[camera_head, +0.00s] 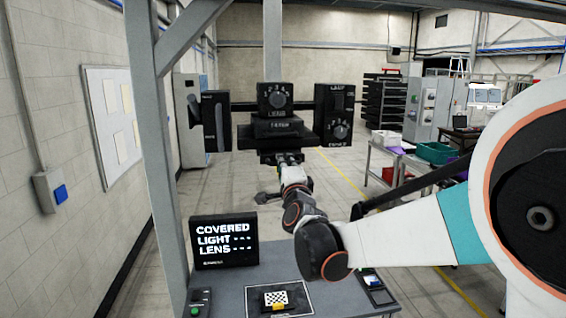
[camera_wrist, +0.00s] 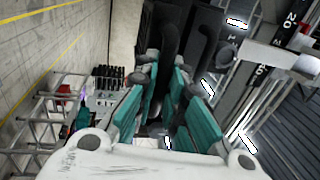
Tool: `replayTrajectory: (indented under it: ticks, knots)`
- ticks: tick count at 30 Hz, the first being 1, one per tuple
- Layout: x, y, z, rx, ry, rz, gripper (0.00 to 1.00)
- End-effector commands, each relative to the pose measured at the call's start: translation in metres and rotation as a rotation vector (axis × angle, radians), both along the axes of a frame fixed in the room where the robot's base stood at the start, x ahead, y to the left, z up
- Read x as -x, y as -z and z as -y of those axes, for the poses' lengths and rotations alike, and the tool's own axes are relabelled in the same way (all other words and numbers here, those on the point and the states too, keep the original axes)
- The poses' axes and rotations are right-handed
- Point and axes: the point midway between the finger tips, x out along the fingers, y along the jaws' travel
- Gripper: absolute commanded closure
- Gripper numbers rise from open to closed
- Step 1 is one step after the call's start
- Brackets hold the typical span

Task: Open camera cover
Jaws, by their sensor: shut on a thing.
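The black camera unit (camera_head: 277,97) hangs from an overhead post, with a dial on its front and a wider black block (camera_head: 276,130) under it. A screen (camera_head: 223,241) reads COVERED, with dashes after LIGHT and LENS. My gripper (camera_head: 289,161) is at the underside of the unit, small and partly hidden. In the wrist view its teal-sided fingers (camera_wrist: 167,84) close around a dark upright part (camera_wrist: 169,35) of the unit. I cannot tell for certain whether this part is the cover. The lens is not visible.
A black lever panel (camera_head: 215,121) and a dial box (camera_head: 335,115) flank the unit closely on a crossbar. A grey frame post (camera_head: 150,150) stands at left. Below, a table (camera_head: 325,294) holds a checkered card (camera_head: 276,298). Carts and shelves stand farther right.

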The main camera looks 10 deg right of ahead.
Motion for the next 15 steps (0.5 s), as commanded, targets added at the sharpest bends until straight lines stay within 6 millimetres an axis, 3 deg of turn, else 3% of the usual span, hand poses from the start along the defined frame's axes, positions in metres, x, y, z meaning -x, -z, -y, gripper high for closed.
replayTrajectory:
  ticks: [9, 15]
  knots:
    - [0.062, 0.001, -0.001, 0.000, -0.002, -0.001, 1.00]
    - [0.080, 0.001, -0.001, 0.001, -0.004, -0.001, 1.00]
